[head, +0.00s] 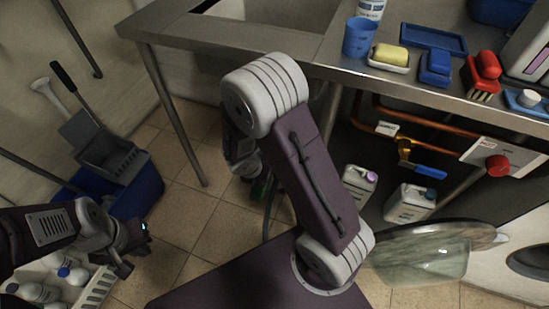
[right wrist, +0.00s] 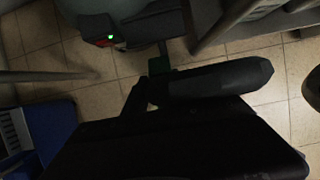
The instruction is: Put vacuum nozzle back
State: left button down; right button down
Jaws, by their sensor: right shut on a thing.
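My left gripper (head: 127,262) is at the lower left of the head view, above a white crate of bottles. Its dark fingers appear apart, with nothing seen between them. My right arm crosses the middle of the head view and hides most of my right gripper (head: 243,160), which is low in front of the bench. In the right wrist view a large black shape with a rounded bar, apparently the vacuum nozzle (right wrist: 215,82), fills the lower middle, close to the camera. My right gripper is shut on it. The exact grip is too dark to see. A dark hose (head: 267,215) hangs below the arm.
A steel bench (head: 190,30) carries a blue cup (head: 359,37), a sponge and brushes. White jugs (head: 410,203) stand beneath it. A blue bucket (head: 150,187) with a grey wringer and the white crate (head: 97,290) are at left. Tiled floor is open between.

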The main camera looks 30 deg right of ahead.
jog(key=w+d+f, duration=0.1)
jog(key=w+d, duration=0.2)
jog(key=w+d+f, duration=0.1)
jog(key=w+d, duration=0.1)
jog(key=d, duration=0.1)
jog(key=w+d+f, duration=0.2)
jog(key=w+d, duration=0.1)
jog(key=d, duration=0.1)
jog(key=shift+w, duration=0.3)
jog(key=shift+r, duration=0.25)
jog(key=shift+f, duration=0.15)
jog(key=c, duration=1)
grip_release()
jog(key=shift+c, duration=0.2)
